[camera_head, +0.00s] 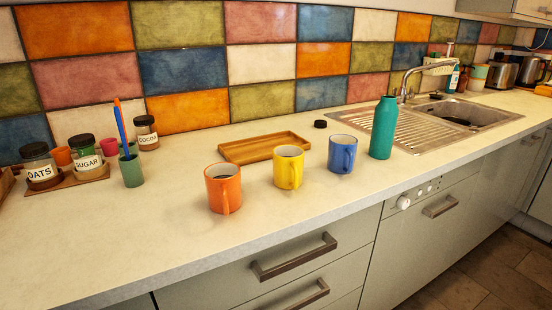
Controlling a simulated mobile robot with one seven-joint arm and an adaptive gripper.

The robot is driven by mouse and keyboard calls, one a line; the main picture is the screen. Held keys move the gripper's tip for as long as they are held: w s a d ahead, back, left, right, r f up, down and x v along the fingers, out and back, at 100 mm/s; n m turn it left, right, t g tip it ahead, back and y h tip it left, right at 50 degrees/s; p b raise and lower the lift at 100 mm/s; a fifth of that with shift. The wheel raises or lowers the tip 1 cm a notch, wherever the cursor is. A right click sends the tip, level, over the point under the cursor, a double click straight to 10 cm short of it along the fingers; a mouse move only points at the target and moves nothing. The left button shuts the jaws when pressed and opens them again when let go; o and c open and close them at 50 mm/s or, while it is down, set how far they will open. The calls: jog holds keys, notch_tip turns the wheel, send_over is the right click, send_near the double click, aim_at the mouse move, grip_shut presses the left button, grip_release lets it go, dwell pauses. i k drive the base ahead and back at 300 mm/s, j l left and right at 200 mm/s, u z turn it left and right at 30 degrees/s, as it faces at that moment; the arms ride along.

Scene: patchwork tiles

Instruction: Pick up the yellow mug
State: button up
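The yellow mug (288,168) stands upright on the pale worktop, between the orange mug (222,188) on its left and the blue mug (342,154) on its right. Its handle faces the front, slightly right. Gaps of bare worktop separate the three mugs. My gripper does not show in this view.
A wooden tray (232,151) lies behind the yellow mug. A teal bottle (384,128) stands right of the blue mug, by the sink (462,118). A small black lid (320,124) lies behind. A green cup (131,171) and jars stand left. The front worktop (150,235) is clear.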

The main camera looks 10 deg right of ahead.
aim_at(288, 160)
jog(key=z, duration=1.45)
jog(key=j+z, duration=0.15)
jog(key=z, duration=0.2)
jog(key=k+j+z, duration=0.1)
jog(key=z, duration=0.3)
jog(key=j+z, duration=0.2)
jog(key=z, duration=0.15)
jog(key=k+j, duration=0.35)
jog(key=j, duration=0.15)
jog(key=k+j, duration=0.35)
jog(key=j, duration=0.1)
